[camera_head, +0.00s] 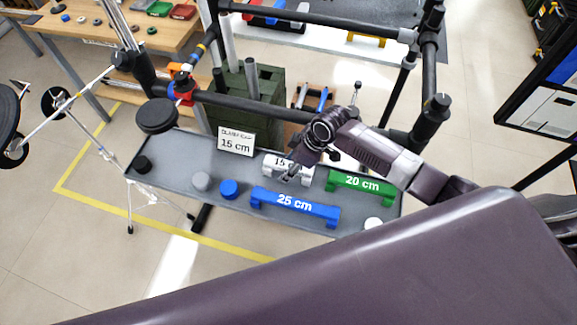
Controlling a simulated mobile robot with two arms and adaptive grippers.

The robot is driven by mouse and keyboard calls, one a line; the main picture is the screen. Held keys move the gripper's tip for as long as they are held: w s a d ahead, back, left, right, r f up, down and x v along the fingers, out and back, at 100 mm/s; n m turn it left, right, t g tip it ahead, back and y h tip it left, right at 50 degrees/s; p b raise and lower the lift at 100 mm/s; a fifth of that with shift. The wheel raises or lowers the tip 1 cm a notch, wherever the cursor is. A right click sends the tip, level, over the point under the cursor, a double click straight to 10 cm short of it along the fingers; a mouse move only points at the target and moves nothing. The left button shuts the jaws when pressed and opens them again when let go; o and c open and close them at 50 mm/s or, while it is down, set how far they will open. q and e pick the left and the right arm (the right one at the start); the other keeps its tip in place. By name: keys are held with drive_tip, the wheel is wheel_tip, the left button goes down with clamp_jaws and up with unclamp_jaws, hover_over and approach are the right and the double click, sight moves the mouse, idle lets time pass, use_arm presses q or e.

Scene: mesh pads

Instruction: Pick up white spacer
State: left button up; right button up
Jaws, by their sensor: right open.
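The white spacer (272,163), marked "15", lies on the grey tray (215,160) in the head view. My right gripper (290,176) reaches in from the right with its fingers pointing down at the spacer. It is open and covers the spacer's right part. I cannot tell whether the fingers touch the spacer or hang just above it. My left gripper is not in view.
A blue 25 cm spacer (294,206) lies in front, and a green 20 cm spacer (361,184) to the right. A "15 cm" sign (236,142) stands behind. A black frame bar (255,107) runs behind the tray.

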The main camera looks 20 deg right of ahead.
drive_tip(key=shift+f, duration=0.1)
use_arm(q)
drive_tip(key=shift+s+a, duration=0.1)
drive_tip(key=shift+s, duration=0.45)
use_arm(e)
drive_tip(key=shift+f, duration=0.15)
drive_tip(key=c, duration=0.7)
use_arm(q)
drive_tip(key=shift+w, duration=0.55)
use_arm(e)
clamp_jaws()
